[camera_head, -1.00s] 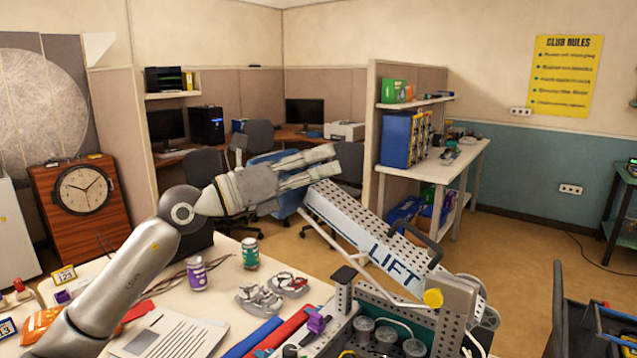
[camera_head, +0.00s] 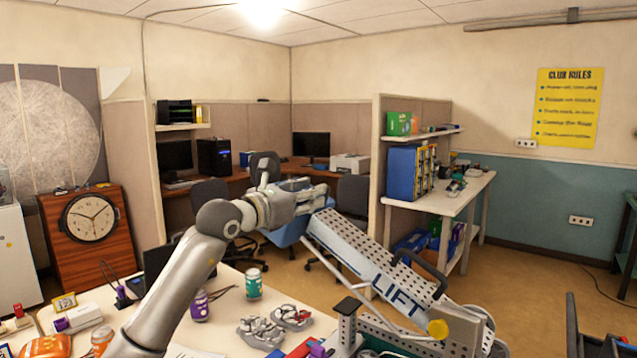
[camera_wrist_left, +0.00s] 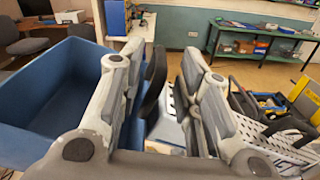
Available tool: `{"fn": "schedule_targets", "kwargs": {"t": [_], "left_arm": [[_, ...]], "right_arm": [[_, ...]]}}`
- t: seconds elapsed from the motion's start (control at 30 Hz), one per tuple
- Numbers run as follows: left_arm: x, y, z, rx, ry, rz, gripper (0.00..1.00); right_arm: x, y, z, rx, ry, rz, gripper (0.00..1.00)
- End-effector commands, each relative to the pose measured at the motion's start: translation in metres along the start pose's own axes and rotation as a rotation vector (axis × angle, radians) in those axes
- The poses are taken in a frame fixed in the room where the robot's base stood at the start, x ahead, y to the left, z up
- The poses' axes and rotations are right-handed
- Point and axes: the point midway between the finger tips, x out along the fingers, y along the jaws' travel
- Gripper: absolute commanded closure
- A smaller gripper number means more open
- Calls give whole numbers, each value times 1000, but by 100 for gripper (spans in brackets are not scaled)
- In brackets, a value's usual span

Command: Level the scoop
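The blue scoop (camera_head: 290,236) is at the raised far end of the white LIFT arm (camera_head: 372,275); my gripper partly hides it in the head view. In the left wrist view, the scoop (camera_wrist_left: 45,95) shows its open inside on the left. A dark curved handle (camera_wrist_left: 153,85) stands beside the scoop. My left gripper (camera_head: 318,195) is above the scoop. In the wrist view, its fingers (camera_wrist_left: 165,65) are spread either side of the handle, with a gap on the right. I cannot tell whether the left finger touches it. My right gripper is out of view.
A white table (camera_head: 232,300) holds a green can (camera_head: 254,285), a purple can (camera_head: 199,306) and small grey parts. The LIFT machine's metal frame (camera_head: 345,328) stands at the front. A shelf unit (camera_head: 440,203) is beyond, with open floor around it.

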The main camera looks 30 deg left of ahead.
Motion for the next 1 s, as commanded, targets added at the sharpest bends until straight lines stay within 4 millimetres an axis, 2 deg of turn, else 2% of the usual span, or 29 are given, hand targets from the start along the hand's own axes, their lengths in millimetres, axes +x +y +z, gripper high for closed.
{"fn": "schedule_targets", "kwargs": {"t": [0.03,0.23,0.6,0.67,0.87,1.0], "left_arm": [[10,0,4,-4,-1,-2,68],[32,0,2,-1,0,-1,68],[38,-1,-1,1,-1,-1,68],[38,-1,0,1,0,-1,73],[37,-1,0,0,0,-1,99],[37,-1,-1,0,0,-1,100]], "right_arm": [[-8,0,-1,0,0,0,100],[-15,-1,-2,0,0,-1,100],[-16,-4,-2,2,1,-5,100],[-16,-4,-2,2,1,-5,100],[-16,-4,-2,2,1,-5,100],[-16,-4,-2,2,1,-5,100]]}}
